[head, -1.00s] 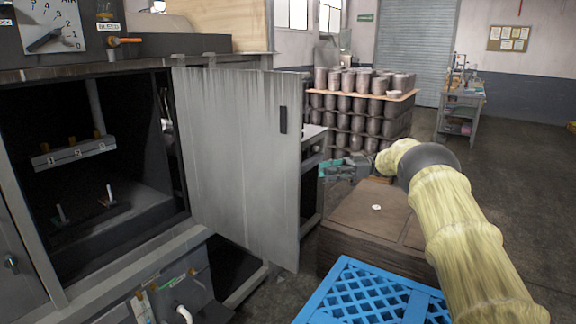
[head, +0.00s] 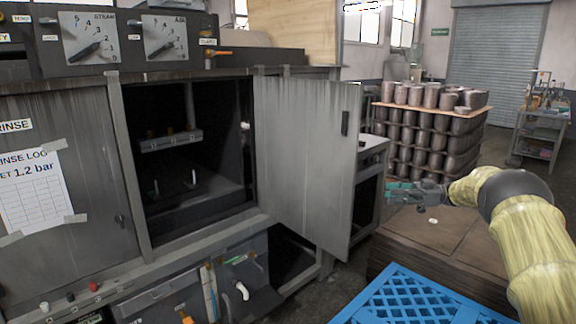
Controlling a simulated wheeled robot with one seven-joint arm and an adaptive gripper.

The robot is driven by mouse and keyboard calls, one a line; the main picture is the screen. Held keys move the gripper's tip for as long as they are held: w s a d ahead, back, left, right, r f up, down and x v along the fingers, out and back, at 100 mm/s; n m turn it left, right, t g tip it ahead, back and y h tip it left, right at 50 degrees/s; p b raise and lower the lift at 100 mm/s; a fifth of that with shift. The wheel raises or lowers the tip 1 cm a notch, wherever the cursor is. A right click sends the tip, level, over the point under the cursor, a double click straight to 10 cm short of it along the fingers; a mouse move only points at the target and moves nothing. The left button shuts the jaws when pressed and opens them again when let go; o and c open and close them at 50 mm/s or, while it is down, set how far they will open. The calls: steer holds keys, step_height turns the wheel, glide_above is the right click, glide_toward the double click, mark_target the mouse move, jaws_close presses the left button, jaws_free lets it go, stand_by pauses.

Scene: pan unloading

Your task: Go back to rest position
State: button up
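My gripper (head: 400,193) is at the end of my yellow-sleeved arm, right of the middle of the head view. It points left, just past the edge of the open cabinet door (head: 303,165) and in front of the cardboard stack. Its fingers are small and teal, and I cannot make out whether they are apart. No pan shows at the gripper.
The machine's dark chamber (head: 190,190) stands open on the left, its door swung out to the right. A blue crate (head: 385,300) is at the bottom. A brown cardboard stack (head: 440,232) is under my arm. Stacked metal pots (head: 425,130) stand behind.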

steer(key=a+f+m+t+h, duration=0.2)
steer(key=a+f+m+t, duration=0.35)
steer(key=f, duration=0.55)
steer(key=a+f+m+t+h, duration=0.1)
steer(key=a+f+m+t, duration=0.45)
steer(key=f, duration=0.55)
steer(key=s+f+m+t+h, duration=0.1)
steer(key=s+f+m+h, duration=0.25)
steer(key=s+f, duration=0.5)
steer(key=s+f+m+t+h, duration=0.15)
steer(key=s+f+h, duration=0.35)
steer(key=f, duration=0.6)
steer(key=s+a+f+m+g+h, duration=0.1)
steer(key=s+f+g+h, duration=0.3)
steer(key=s, duration=0.7)
steer(key=s+a+f+m+g+h, duration=0.1)
steer(key=s+f+m+g, duration=0.1)
steer(key=s+f, duration=0.6)
steer(key=s+r+g+h, duration=0.2)
steer(key=s+g, duration=0.5)
steer(key=s, duration=2.4)
steer(key=shift+s+d+r, duration=0.25)
steer(key=shift+d+r, duration=0.2)
steer(key=shift+r, duration=0.25)
steer(key=shift+o, duration=0.2)
